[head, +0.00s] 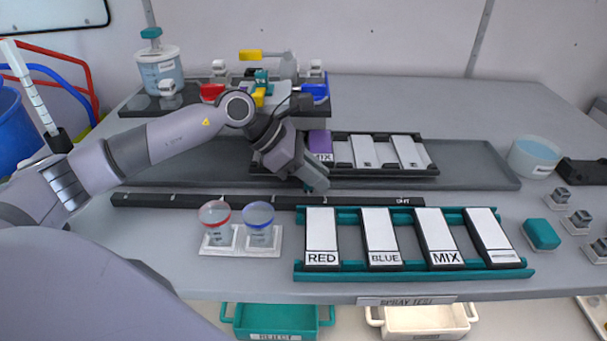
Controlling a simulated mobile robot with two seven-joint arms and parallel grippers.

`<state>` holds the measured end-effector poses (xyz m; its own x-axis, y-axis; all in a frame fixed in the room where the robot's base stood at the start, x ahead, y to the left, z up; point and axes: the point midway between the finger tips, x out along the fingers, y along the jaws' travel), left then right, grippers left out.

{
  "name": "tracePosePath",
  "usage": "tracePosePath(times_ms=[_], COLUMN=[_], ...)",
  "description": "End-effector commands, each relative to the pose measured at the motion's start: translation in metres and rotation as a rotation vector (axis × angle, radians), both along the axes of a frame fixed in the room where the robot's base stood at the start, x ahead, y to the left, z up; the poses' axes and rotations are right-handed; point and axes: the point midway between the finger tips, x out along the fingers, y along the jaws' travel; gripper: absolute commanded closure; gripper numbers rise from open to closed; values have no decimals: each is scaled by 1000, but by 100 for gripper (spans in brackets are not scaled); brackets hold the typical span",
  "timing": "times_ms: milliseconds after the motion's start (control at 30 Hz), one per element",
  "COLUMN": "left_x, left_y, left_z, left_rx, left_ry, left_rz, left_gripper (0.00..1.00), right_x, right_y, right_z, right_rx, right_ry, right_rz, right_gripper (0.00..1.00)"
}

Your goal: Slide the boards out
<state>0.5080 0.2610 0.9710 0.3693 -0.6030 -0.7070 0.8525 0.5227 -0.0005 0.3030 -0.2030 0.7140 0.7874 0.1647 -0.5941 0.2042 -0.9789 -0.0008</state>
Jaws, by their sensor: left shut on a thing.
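My left gripper (314,178) reaches over the left end of a dark rear rack (432,170). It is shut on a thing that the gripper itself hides. Just behind it is a purple-topped board labelled MIX (320,143). Two white boards, one in the middle (363,152) and one on the right (408,152), lie in the same rack. In front, a teal rack (415,271) holds white-faced boards side by side: RED (321,232), BLUE (380,232), MIX (436,232) and a fourth (490,232) whose label is too small to read. My right gripper is not in view.
Red and blue cups (215,215) (258,215) stand left of the teal rack. A long dark strip (200,201) runs behind them. A pump assembly (265,85) stands behind my arm. A teal sponge (541,234) and small blocks are at right. Bins hang below the front edge.

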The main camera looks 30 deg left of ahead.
Motion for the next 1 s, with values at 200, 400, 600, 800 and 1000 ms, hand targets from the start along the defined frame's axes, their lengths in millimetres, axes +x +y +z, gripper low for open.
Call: tracePosePath(times_ms=[200, 400, 600, 800, 1000], left_x=[24, 52, 74, 88, 94], left_y=[-41, -87, -123, -145, -155], left_z=[1, 1, 0, 0, 1], left_rx=[-5, -4, -2, -3, -3], left_ry=[-5, -6, -5, -2, -2], left_rz=[-6, -6, -4, -1, -1], left_gripper=[100, 100, 100, 100, 100], right_x=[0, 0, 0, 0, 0], right_y=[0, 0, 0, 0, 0], right_z=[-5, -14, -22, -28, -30], right_rx=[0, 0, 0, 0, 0], right_ry=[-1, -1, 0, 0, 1], right_rz=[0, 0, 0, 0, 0], right_gripper=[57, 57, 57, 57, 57])
